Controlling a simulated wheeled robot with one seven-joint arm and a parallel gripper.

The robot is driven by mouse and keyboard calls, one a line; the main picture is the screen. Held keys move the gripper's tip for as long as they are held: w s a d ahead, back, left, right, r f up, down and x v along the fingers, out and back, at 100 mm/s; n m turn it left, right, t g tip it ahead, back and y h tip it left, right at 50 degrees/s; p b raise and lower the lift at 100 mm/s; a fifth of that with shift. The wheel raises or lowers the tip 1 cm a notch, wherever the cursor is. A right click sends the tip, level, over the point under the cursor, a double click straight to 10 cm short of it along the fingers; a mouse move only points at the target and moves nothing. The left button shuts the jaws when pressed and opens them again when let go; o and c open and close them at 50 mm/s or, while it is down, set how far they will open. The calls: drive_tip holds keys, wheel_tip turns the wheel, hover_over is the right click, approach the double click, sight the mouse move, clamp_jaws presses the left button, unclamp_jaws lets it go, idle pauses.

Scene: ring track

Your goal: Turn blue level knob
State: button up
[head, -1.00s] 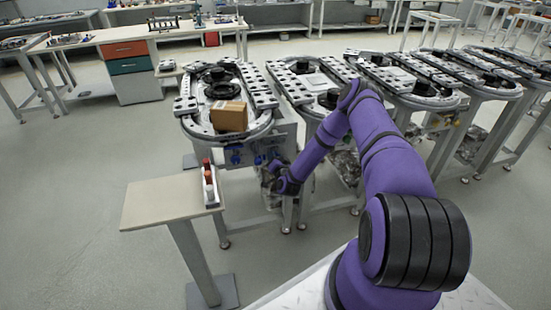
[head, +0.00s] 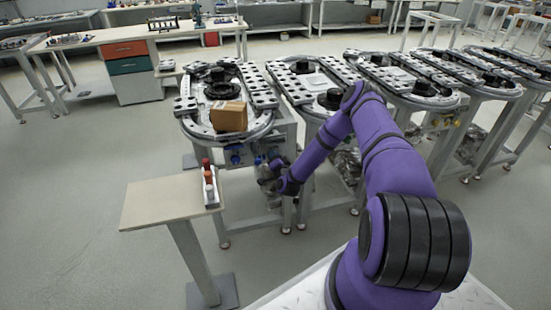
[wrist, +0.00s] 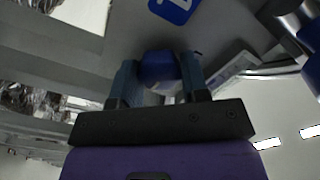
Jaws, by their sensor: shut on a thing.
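The blue knob (wrist: 158,68) sits between my gripper's two fingers (wrist: 158,80) in the wrist view. The fingers are shut on its sides. In the head view my gripper (head: 265,171) is at the front panel of the near ring track, below the cardboard box, and hides the knob it holds. Another blue knob (head: 236,155) shows on the panel to the left of my gripper. A blue label with a white mark (wrist: 174,7) is on the grey panel just above the held knob in the wrist view.
A cardboard box (head: 229,116) stands on the near ring track (head: 190,125). A small table (head: 165,204) with a white tray of small bottles (head: 210,186) stands close to the left of my gripper. More ring tracks stand to the right. The floor at left is clear.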

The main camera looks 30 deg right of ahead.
drive_tip(key=o, duration=0.9)
drive_tip(key=v, duration=1.1)
